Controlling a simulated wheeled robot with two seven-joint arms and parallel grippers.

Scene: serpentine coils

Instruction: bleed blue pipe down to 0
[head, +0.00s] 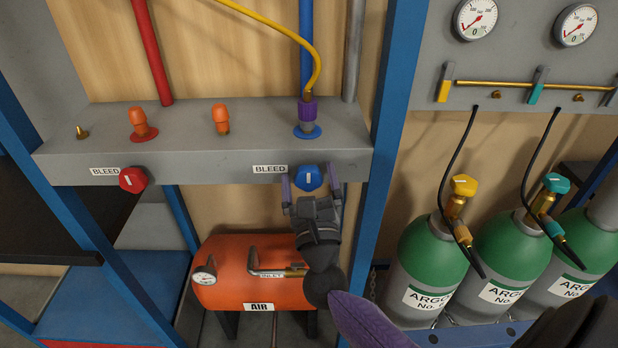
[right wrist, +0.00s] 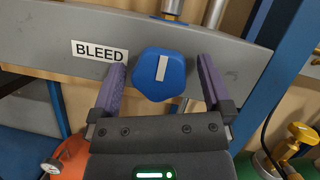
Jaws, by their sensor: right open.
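The blue bleed knob (head: 308,177) sits on the front face of the grey manifold box (head: 220,165), beside a BLEED label (head: 270,169). In the right wrist view the blue knob (right wrist: 160,74) shows a white bar that stands nearly upright. My right gripper (head: 310,180) is open, with one purple finger on each side of the knob. In the right wrist view both fingers of my right gripper (right wrist: 160,80) stand apart from the knob. The blue pipe (head: 306,45) rises behind the box above a blue ring with a purple connector (head: 308,110). My left gripper is not in view.
A red bleed knob (head: 132,179) is at left on the same box. A yellow hose (head: 280,28) runs to the purple connector. An orange air tank (head: 235,285) lies below. Blue frame posts (head: 400,90) and green argon cylinders (head: 430,255) stand at right.

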